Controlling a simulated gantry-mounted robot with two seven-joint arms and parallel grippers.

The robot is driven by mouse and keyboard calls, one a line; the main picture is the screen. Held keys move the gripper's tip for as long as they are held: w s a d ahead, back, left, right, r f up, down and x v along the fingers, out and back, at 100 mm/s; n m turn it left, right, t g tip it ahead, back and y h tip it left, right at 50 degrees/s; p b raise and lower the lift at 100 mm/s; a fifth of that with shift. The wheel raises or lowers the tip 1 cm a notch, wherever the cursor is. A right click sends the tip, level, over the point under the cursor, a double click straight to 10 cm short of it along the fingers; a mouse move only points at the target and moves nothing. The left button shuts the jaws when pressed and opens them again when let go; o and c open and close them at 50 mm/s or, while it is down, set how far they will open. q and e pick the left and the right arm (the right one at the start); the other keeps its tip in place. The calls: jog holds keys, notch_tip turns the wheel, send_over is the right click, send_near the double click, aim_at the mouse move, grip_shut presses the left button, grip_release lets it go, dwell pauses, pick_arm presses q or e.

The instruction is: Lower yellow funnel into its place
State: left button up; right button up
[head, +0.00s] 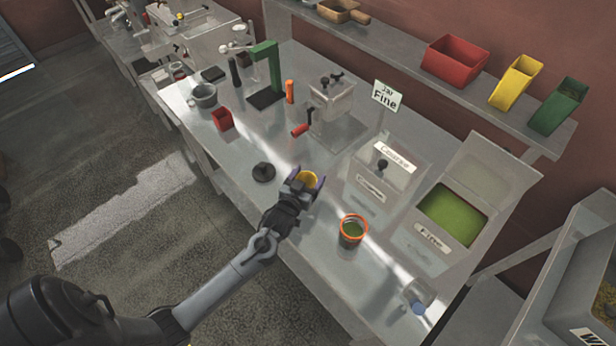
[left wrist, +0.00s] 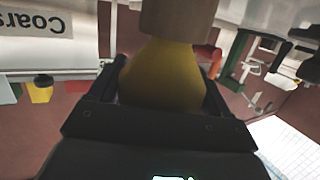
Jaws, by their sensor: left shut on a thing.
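My left gripper (head: 303,187) is shut on the yellow funnel (head: 308,179), over the front part of the steel table. Only a small part of the funnel shows between the fingers in the head view. In the left wrist view, the funnel (left wrist: 160,78) fills the space between the two dark fingers (left wrist: 163,88). A blurred tan-brown cylindrical thing (left wrist: 180,22) meets its edge there; I cannot tell whether they touch. My right gripper is in neither view.
A jar with an orange rim (head: 353,229) and green contents stands right of my gripper. A black lid-like piece (head: 263,172) lies to the left. A Coarse bin (head: 390,165) and an open Fine bin (head: 452,215) stand at right. A clear bottle (head: 417,295) is near the front edge.

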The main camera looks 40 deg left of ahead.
pick_arm(q)
jog(key=o, duration=1)
jog(key=s+d+r+m+g+h, duration=0.15)
jog(key=s+d+g, duration=0.25)
jog(key=s, duration=0.5)
jog(key=s+d+m+g+h, duration=0.25)
jog(key=s+d, duration=0.25)
jog(key=s, duration=0.4)
jog(key=s+d+r+m+g+h, duration=0.1)
jog(key=s+d+g, duration=0.3)
jog(key=s, duration=0.5)
jog(key=shift+g+y, duration=0.3)
jog(key=shift+g, duration=0.35)
jog(key=w+p+v, duration=0.1)
jog(key=p+v, duration=0.5)
jog(key=w+r+p+v, duration=0.1)
jog(key=p+v, duration=0.5)
jog(key=w+p+v, duration=0.2)
jog(key=p+v, duration=0.4)
jog(key=p, duration=0.1)
jog(key=shift+r, duration=0.2)
